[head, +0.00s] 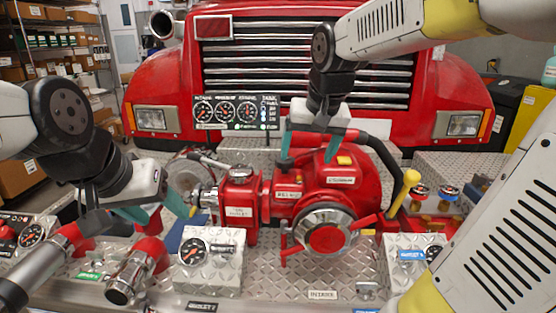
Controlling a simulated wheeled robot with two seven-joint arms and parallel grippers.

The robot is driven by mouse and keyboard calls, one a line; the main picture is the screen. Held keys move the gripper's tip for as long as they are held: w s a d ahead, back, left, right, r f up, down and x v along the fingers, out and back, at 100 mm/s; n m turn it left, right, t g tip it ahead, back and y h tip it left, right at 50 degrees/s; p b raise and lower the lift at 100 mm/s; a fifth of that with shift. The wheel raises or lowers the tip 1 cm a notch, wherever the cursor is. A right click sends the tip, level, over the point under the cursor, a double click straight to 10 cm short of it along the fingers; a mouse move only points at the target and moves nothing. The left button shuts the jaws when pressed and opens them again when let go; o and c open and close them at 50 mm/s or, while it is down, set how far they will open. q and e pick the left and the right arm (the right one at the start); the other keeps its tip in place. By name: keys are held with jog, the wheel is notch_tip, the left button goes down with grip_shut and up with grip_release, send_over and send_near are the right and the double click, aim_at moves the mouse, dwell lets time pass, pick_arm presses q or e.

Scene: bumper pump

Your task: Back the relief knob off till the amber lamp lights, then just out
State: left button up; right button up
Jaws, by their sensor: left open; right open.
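A red pump (335,190) stands on the diamond-plate deck with a round silver-and-red cap (326,230) in front. A small label (288,194) on its left part seems to read relief. A silver fitting (208,198) sticks out left from the red block (240,205); I cannot tell whether it is the relief knob. My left gripper (165,208) is open, its teal fingers just left of that fitting. My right gripper (309,148) is open above the pump, its fingers near a red and black handle (350,135). No lit amber lamp can be made out.
A gauge panel (237,112) stands behind the pump, before the red truck's grille (380,60). A gauge box (209,262) stands front left, another metal box (405,265) front right.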

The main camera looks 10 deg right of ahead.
jog(key=w+f+m+h, duration=0.1)
jog(key=w+m, duration=0.1)
jog(key=w, duration=1)
jog(key=m+g+h, duration=0.1)
send_over(285, 165)
notch_tip(285, 165, down, 4)
jog(key=x, duration=0.7)
jog(key=shift+w+a+f, duration=0.1)
jog(key=shift+a+f, duration=0.1)
jog(key=shift+f, duration=0.15)
